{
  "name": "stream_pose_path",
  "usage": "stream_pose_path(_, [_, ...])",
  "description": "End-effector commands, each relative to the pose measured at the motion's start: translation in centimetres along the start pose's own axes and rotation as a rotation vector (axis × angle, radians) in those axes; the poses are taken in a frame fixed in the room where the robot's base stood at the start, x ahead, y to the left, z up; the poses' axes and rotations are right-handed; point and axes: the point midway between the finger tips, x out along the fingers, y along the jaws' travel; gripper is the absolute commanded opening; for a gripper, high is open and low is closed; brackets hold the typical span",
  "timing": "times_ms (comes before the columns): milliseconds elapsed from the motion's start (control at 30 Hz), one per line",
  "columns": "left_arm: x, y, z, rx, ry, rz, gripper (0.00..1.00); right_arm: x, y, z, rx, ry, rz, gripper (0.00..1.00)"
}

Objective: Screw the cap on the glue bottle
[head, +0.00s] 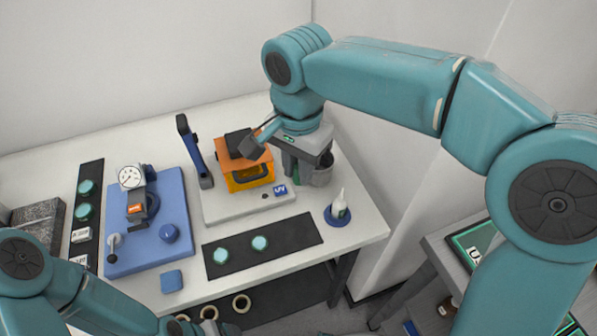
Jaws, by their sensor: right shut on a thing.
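The glue bottle (339,207), white with a pointed nozzle, stands upright in a round blue holder (337,218) near the table's right edge. I see no separate cap on its tip. My right gripper (300,174) points down behind and left of the bottle, beside the orange box, and is apart from the bottle. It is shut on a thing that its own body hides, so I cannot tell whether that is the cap. My left arm comes in at the bottom left; its gripper (212,327) is partly cut off at the bottom edge, its jaws unclear.
An orange box (247,175) on a white base (222,207) marked UV stands left of my right gripper. A dark mat (290,236) with two teal discs lies in front. A blue gauge stand (172,200) is left.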

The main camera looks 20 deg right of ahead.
Motion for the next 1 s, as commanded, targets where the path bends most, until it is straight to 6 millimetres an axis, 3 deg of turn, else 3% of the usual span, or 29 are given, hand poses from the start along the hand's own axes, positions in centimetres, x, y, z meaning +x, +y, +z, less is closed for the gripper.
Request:
stream_pose_path(233, [0.0, 0.0, 0.0, 0.000, 0.000, 0.000, 0.75, 0.0, 0.0, 0.0, 0.000, 0.000, 0.000, 0.00])
stream_pose_path(267, [0.0, 0.0, 0.0, 0.000, 0.000, 0.000, 0.65, 0.0, 0.0, 0.0, -0.001, 0.000, 0.000, 0.00])
stream_pose_path(367, [0.0, 0.0, 0.0, 0.000, 0.000, 0.000, 0.64, 0.6, -0.1, -0.5, -0.036, 0.000, 0.001, 0.00])
stream_pose_path(800, [0.0, 0.0, 0.0, 0.000, 0.000, 0.000, 0.64, 9.7, -1.2, -8.7, -0.788, -0.002, 0.002, 0.00])
stream_pose_path(1000, [0.0, 0.0, 0.0, 0.000, 0.000, 0.000, 0.64, 11.0, -1.2, -9.7, -0.908, 0.001, 0.000, 0.00])
